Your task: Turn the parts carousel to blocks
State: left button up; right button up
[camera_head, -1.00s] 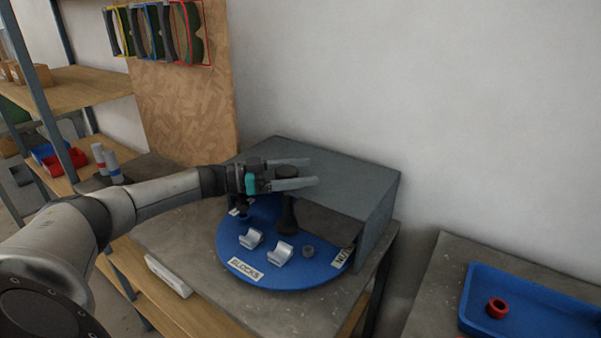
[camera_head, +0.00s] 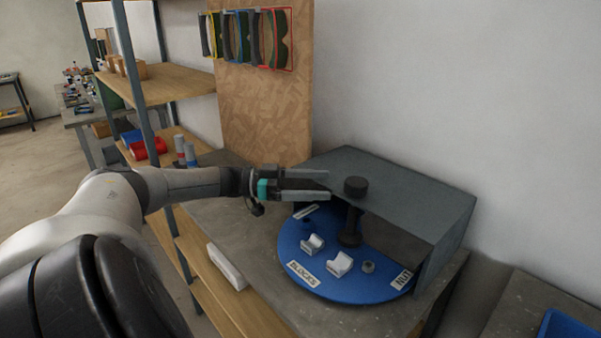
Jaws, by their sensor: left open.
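The parts carousel is a round blue turntable (camera_head: 310,276) under a grey box-like cover (camera_head: 430,205), in the head view. Its front edge carries a BLOCKS label (camera_head: 302,274), and a NUT label (camera_head: 401,279) is partly cut off by the cover at the right. Two pale blocks (camera_head: 340,264) and a small grey nut-like part (camera_head: 368,267) lie on the open part. A black post with a round knob (camera_head: 355,186) stands on the turntable. My left gripper (camera_head: 328,186) is open and empty, just left of the knob and apart from it. My right gripper is not in view.
The carousel stands on a grey-topped bench (camera_head: 220,220) with a white object (camera_head: 227,267) at its left edge. A shelf with a red bin (camera_head: 148,148) is at the left. A blue tray (camera_head: 570,326) is at the lower right.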

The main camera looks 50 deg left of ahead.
pick_arm(q)
jog(key=v, duration=0.3)
jog(key=shift+s+a, duration=0.15)
jog(key=shift+s, duration=0.1)
dwell(0.4)
